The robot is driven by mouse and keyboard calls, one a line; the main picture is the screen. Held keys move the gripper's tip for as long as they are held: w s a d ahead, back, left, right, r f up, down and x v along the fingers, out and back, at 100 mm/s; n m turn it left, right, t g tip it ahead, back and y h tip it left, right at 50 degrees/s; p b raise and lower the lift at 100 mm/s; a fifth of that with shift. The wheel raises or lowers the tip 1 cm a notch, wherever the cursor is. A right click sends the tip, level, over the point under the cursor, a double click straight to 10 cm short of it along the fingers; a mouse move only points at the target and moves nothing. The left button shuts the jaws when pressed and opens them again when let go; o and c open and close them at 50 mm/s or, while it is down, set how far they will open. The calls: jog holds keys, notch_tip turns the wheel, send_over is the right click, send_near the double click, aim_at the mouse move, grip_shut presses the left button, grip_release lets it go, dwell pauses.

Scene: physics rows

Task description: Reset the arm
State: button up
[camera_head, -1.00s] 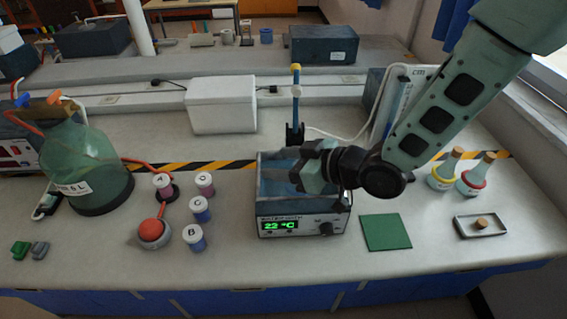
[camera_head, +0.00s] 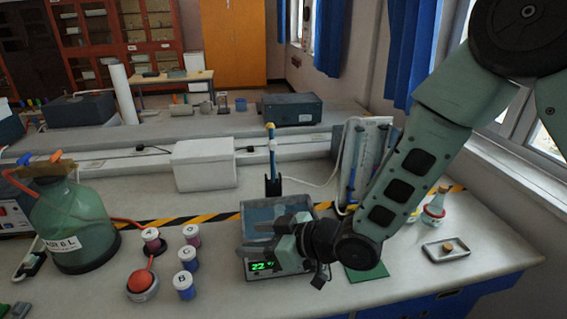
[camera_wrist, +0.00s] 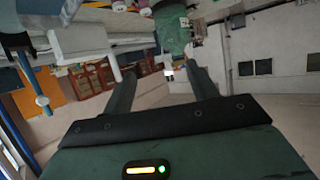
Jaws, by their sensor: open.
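My gripper (camera_head: 262,242) is in front of and over the water bath (camera_head: 247,208), a grey box with a green display reading about 22, partly hidden by the gripper. Its fingers point left in the head view. In the wrist view my gripper (camera_wrist: 163,88) has its two dark fingers apart with nothing between them. The picture there is tilted, with the room, the cabinets and the green bottle (camera_wrist: 172,28) beyond the fingers.
A large green bottle (camera_head: 75,225) is far left. A green mat (camera_head: 367,272), a small tray (camera_head: 445,251) and flasks (camera_head: 433,210) lie right.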

jog(key=s+d+r+m+g+h+b, duration=0.1)
jog(key=s+d+m+g+h+b, duration=0.1)
jog(key=s+d+h, duration=0.4)
jog(key=s+d+r+m+g+h+b, duration=0.2)
jog(key=s+d+h, duration=0.4)
jog(key=s+d, duration=0.8)
jog(key=d+m+b, duration=0.1)
jog(key=d+m, duration=0.1)
jog(key=d, duration=0.1)
jog(key=shift+r+b, duration=0.2)
jog(key=shift+b, duration=0.15)
